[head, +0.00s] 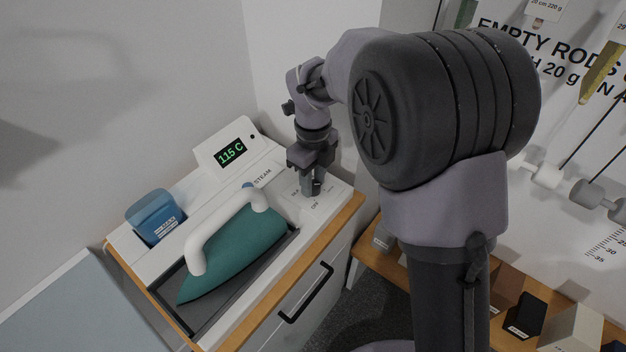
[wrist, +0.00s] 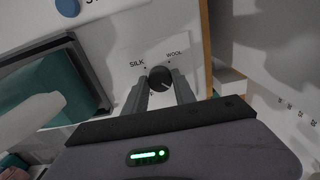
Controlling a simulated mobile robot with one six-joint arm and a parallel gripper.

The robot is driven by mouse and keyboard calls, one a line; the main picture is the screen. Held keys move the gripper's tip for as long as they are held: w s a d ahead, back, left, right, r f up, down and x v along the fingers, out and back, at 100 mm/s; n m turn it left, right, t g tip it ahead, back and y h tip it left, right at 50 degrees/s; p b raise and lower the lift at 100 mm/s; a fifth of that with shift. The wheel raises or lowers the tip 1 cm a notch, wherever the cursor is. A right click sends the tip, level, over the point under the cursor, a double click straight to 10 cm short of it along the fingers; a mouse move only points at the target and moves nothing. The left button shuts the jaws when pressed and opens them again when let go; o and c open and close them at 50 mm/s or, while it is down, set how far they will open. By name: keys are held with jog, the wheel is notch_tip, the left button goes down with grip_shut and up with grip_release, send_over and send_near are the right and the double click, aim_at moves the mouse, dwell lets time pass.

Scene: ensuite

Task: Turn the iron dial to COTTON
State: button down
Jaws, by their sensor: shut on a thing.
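The iron dial (wrist: 160,78) is a small dark round knob on a white label plate, seen in the wrist view. My gripper (wrist: 166,88) is shut on it, one finger on each side. The words SILK and WOOL show beyond the dial in that view. The plate's nearer part is hidden by my gripper, and I cannot read COTTON. A light mark on the knob points toward the lower right of the wrist view. In the head view my gripper (head: 313,188) points down at the station's right end, by the label OFF. The teal iron (head: 235,252) rests in its tray.
A display (head: 231,152) reads 115 C, with STEAM printed nearby. A blue container (head: 155,217) stands at the left of the station. A drawer handle (head: 306,293) is on the front. A wooden shelf with several blocks is at the lower right.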

aim_at(314, 185)
jog(key=c, duration=1)
grip_release()
notch_tip(314, 185, up, 18)
jog(key=p, duration=0.7)
jog(key=shift+f, duration=0.25)
jog(key=s+d+r+n+t+y+b, duration=0.1)
jog(key=s+d+r+n, duration=0.25)
jog(key=s+n, duration=0.2)
jog(key=s+d+r+n+t+y+b, duration=0.1)
jog(key=s+d+r+n+t, duration=0.1)
jog(key=s+d+n, duration=0.3)
jog(key=s+f+n+t, duration=0.1)
jog(key=s+n, duration=0.2)
jog(key=s, duration=0.1)
jog(key=s+d+f+n+t, duration=0.1)
jog(key=s+n, duration=0.3)
jog(key=s+f+n, duration=0.2)
jog(key=s+n, duration=0.2)
jog(key=shift+s+d+t+b, duration=0.3)
jog(key=shift+s+d+t, duration=0.05)
jog(key=shift+t, duration=0.05)
